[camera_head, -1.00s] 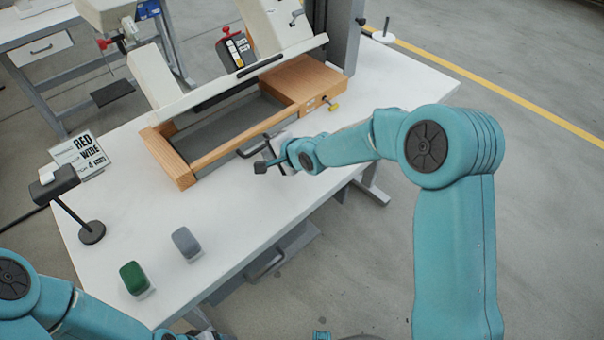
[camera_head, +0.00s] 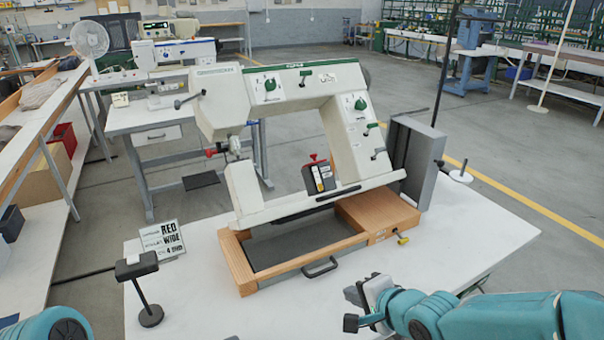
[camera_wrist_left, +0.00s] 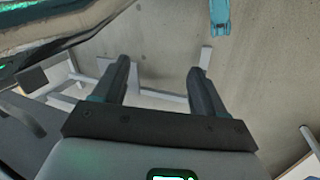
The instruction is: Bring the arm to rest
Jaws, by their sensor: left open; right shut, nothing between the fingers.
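My right arm (camera_head: 500,312) comes in from the lower right in the head view. Its gripper (camera_head: 360,308) is shut and empty over the front of the white table, right of and nearer than the dark drawer handle (camera_head: 321,268), apart from it. My left arm shows only as a teal joint (camera_head: 50,326) at the lower left corner; its gripper is outside the head view. In the left wrist view my left gripper (camera_wrist_left: 157,68) has two dark fingers spread wide with nothing between them. Grey floor and pale table-frame bars show beyond them.
A sign (camera_head: 162,240) and a small black stand (camera_head: 150,315) are at left. A grey panel (camera_head: 418,160) stands right. The table's right part is clear.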

